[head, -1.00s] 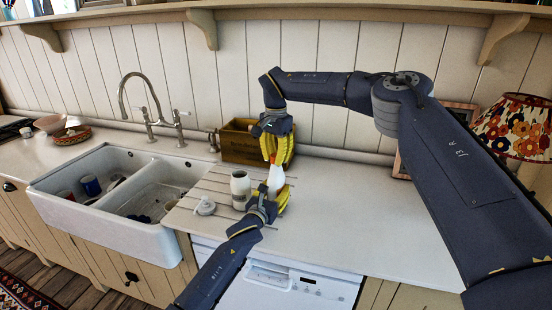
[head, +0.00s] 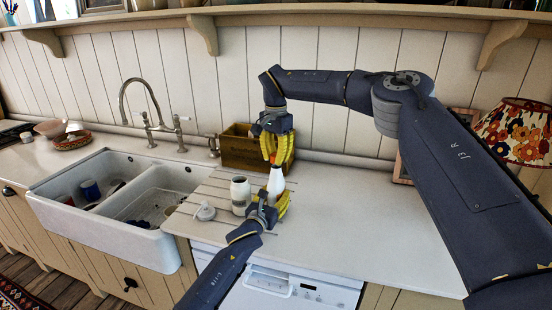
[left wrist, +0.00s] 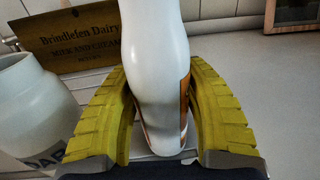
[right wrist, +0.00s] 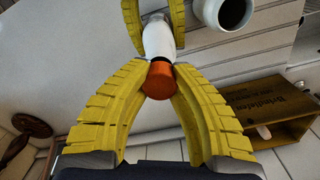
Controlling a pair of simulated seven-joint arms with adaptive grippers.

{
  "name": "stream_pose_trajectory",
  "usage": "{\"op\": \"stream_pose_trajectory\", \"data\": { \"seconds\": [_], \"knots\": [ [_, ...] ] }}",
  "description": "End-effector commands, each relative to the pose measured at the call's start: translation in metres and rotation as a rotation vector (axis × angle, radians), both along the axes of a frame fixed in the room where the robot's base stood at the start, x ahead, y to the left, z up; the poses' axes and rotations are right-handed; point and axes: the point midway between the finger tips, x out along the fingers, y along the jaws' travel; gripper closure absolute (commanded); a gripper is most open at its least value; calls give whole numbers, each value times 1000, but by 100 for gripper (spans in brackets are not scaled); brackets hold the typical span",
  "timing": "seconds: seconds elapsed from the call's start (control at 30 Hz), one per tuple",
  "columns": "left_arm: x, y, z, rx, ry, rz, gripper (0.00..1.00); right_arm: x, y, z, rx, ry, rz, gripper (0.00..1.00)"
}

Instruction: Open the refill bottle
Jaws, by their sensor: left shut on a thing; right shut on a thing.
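An open white jar (head: 240,195) stands just left of the bottle, with a white pump top (head: 205,211) lying near it. A wooden crate (head: 238,148) is behind. The double sink (head: 110,215) is at left; the counter (head: 350,220) at right is clear.

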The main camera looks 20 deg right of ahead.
Motion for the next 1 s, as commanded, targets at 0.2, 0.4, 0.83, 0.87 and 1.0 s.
{"op": "stream_pose_trajectory", "data": {
  "seconds": [0.2,0.4,0.83,0.87,1.0],
  "knots": [
    [0,0,-1,1,1,1,100,0,0,3,0,0,0,100],
    [0,0,-1,1,1,1,100,0,0,18,0,-1,-1,100],
    [0,0,-1,1,1,1,100,0,0,40,0,1,0,100],
    [0,0,-1,1,1,1,52,0,0,40,-1,1,0,100],
    [0,0,-1,1,1,0,36,0,0,40,-1,1,0,100]
  ]
}}
